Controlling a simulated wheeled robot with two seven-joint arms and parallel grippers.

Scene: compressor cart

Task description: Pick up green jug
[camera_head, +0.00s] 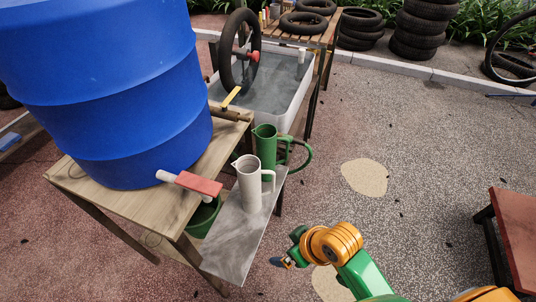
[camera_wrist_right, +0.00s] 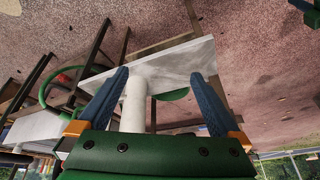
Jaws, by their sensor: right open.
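The green jug (camera_head: 266,145) stands upright at the far end of a grey metal shelf (camera_head: 232,237), its handle toward the right. A pale grey jug (camera_head: 249,184) stands in front of it and overlaps its lower part. My right gripper (camera_head: 288,263) is right of the shelf's near end, apart from both jugs. In the right wrist view, which looks upside down, my right gripper (camera_wrist_right: 162,80) is open with nothing held. A pale upright cylinder (camera_wrist_right: 135,103), apparently the grey jug, shows beyond its fingers. I cannot make out the green jug there. My left gripper is not in view.
A large blue barrel (camera_head: 110,95) with a red-handled tap (camera_head: 198,183) stands on a wooden table (camera_head: 135,203) left of the shelf. A green bucket (camera_head: 203,217) sits below the tap. Open ground lies right.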

